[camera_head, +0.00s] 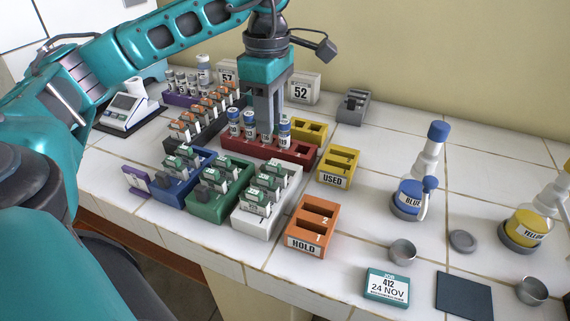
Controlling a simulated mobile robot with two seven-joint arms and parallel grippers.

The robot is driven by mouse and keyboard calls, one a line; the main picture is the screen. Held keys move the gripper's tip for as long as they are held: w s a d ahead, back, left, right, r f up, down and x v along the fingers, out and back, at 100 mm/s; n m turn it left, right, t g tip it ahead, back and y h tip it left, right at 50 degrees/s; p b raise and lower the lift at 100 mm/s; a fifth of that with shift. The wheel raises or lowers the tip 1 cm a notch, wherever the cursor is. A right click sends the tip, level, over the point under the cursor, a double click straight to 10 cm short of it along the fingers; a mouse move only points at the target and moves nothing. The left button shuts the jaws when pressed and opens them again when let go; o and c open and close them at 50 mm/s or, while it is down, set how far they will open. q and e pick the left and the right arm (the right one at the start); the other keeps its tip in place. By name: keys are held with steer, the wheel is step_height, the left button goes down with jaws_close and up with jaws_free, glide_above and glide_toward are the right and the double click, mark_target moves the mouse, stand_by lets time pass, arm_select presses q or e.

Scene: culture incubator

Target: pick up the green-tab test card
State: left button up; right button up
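Several test cards with green tabs stand upright in three small racks: a blue rack (176,193), a green rack (207,211) and a white rack (259,224). One green-tab card (257,202) shows at the front of the white rack. My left gripper (266,132) points down over the red rack (297,153), among its blue-capped vials (284,130), behind the green-tab cards and apart from them. Its fingertips are partly hidden by the vials, so I cannot tell its opening or whether it touches a vial. My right gripper is out of view.
A dark rack (197,137) holds orange-tab cards. An orange HOLD holder (306,241) and a yellow USED holder (337,178) stand right of the racks. Blue (408,197) and yellow (527,229) bottles stand further right. Bare tiles lie between the holders and bottles.

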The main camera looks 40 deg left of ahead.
mark_target(273, 163)
arm_select(q)
steer(key=f, duration=0.6)
steer(key=shift+s, duration=0.25)
steer(key=shift+w+d+f+b, duration=0.1)
steer(key=shift+w+f+b, duration=0.1)
steer(key=shift+f, duration=1.35)
steer(key=shift+w+d+f+b, duration=0.1)
steer(key=shift+f+b, duration=0.05)
steer(key=shift+f, duration=1.35)
steer(key=shift+c, duration=0.2)
jaws_close()
